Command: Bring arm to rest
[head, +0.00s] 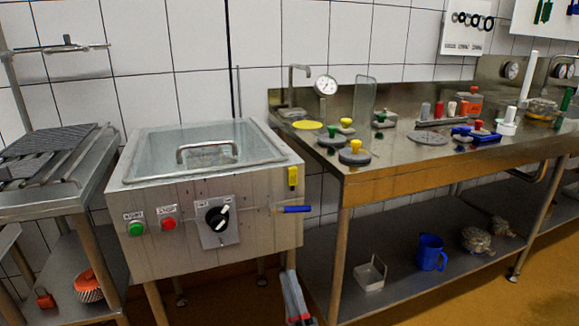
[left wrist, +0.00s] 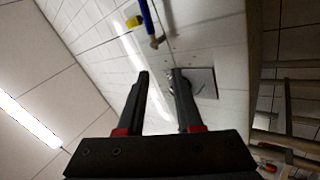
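My left gripper (head: 292,278) shows at the bottom middle of the head view, low beside the right front of the steel vat (head: 265,235). Its grey fingers with red parts point upward. In the left wrist view the two dark fingers (left wrist: 160,75) stand apart with nothing held between them, so it is open. Beyond them are the vat's front panel, the knob plate (left wrist: 204,83), the blue handle (left wrist: 147,20) and a yellow part (left wrist: 134,21). My right gripper is not in view.
The vat's front carries a black knob (head: 217,218), green button (head: 136,229), red button (head: 168,223) and a protruding blue handle (head: 294,209). A steel table (head: 400,160) with cheese moulds stands right; a blue jug (head: 430,252) is on its lower shelf. A rack (head: 60,195) stands left.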

